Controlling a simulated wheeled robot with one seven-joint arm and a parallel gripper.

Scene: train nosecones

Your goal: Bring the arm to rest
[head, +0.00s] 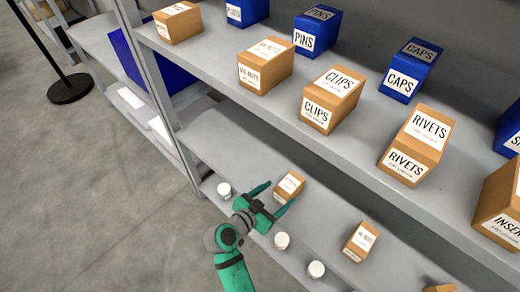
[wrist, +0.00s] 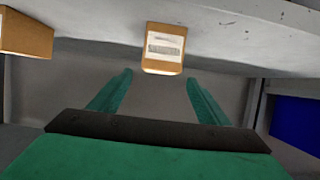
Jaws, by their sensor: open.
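My gripper (head: 274,197) is green and open, over the front of the lower shelf in the head view. A small brown box with a white label (head: 289,187) stands on the lower shelf just past the fingertips. In the wrist view the open fingers (wrist: 158,82) have nothing between them. The small box (wrist: 164,48) shows beyond the fingertips there, on the shelf surface. I cannot tell whether a finger touches it.
White round caps (head: 281,241) line the lower shelf's front edge. Another small brown box (head: 360,241) stands to the right. The upper shelf (head: 225,85) carries labelled brown and blue boxes above. A shelf post (head: 150,75) rises at left.

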